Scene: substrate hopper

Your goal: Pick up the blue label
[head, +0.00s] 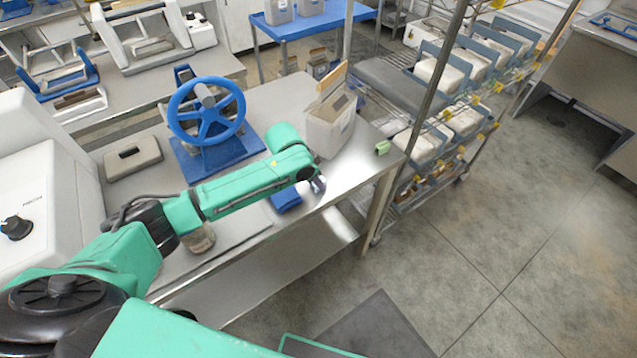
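A small flat blue piece, which looks like the blue label (285,199), lies on the steel table near its front edge. My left arm reaches across the table from the left. Its gripper (317,185) is just to the right of the blue piece and low over the table. The fingers are small and partly hidden by the wrist, so I cannot tell whether they are open or touching anything. My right gripper is not in view.
A blue handwheel (206,112) stands on a blue base behind my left arm. A wire rack (440,130) with white bags stands to the right. The floor (480,260) at right is clear.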

